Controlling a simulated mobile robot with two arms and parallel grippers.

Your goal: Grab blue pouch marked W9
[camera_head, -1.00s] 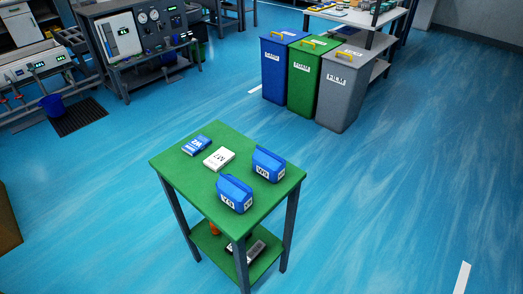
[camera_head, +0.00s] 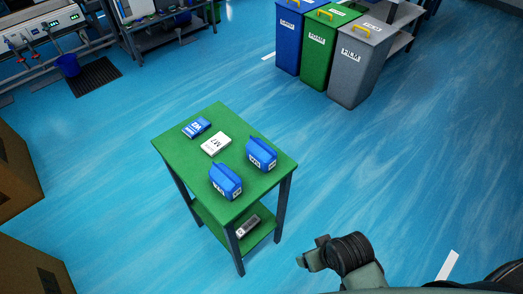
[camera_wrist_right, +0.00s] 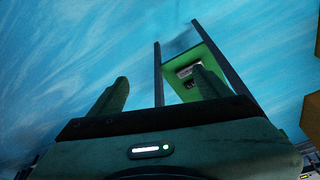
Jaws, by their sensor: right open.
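Two blue pouches stand on the green table: one (camera_head: 226,182) nearer the front corner, one (camera_head: 262,154) by the right edge. Each has a white label that appears upside down and too small to read surely, so I cannot tell which is W9. My right gripper (camera_head: 311,252) is low at right, in front of the table and apart from the pouches. In the right wrist view its two fingers (camera_wrist_right: 162,76) are spread with nothing between them. That view shows table legs and the lower shelf, no pouch. My left gripper is not in view.
A flat blue packet (camera_head: 196,128) and a white packet (camera_head: 216,144) lie on the green tabletop (camera_head: 180,146). A grey-white item (camera_head: 247,226) is on its lower shelf. Brown boxes (camera_head: 20,180) stand at left; blue, green and grey bins (camera_head: 360,65) at back. Floor right of the table is clear.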

